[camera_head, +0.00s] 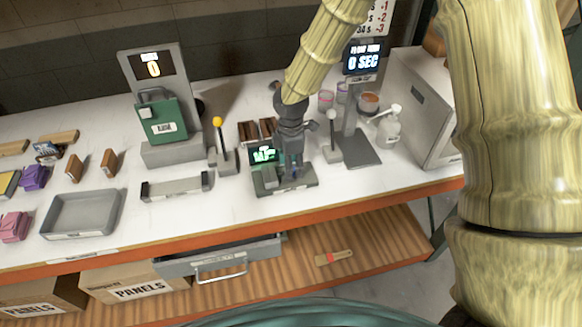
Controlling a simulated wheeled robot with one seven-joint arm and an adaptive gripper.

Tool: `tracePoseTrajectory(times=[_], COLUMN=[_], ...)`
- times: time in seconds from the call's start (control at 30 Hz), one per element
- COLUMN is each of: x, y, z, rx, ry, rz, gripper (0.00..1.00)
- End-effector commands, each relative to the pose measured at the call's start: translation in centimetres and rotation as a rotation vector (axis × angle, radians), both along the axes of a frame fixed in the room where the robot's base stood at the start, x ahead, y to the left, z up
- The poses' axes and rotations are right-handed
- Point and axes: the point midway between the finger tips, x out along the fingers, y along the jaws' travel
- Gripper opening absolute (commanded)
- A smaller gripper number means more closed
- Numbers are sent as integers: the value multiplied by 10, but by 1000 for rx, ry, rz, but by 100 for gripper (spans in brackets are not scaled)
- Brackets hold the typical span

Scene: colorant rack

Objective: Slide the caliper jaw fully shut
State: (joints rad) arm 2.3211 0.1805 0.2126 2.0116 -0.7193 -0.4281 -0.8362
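My gripper (292,172) points down over the base, just right of that block. Its fingertips are close to the caliper or touching it; I cannot tell which. The finger spacing is too small to read. The gripper partly hides the caliper, so the jaw gap cannot be made out.
A yellow-knobbed lever (218,125) stands left of the caliper. A white-knobbed lever (332,142) and a stand with a "0 SEC" screen (364,60) are close on the right. Brown blocks (248,131) sit behind. A grey tray (82,213) lies farther left. A drawer (220,262) juts out below.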

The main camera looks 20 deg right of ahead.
Motion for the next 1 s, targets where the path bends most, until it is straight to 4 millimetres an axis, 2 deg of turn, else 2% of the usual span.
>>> tracePoseTrajectory(times=[0.5,0.7,1.0], x=[1,0,0], y=[0,-1,-1], z=[84,100,104], rx=[2,1,1], ry=[-3,-1,0], rz=[1,-1,0], gripper=[50,50,50])
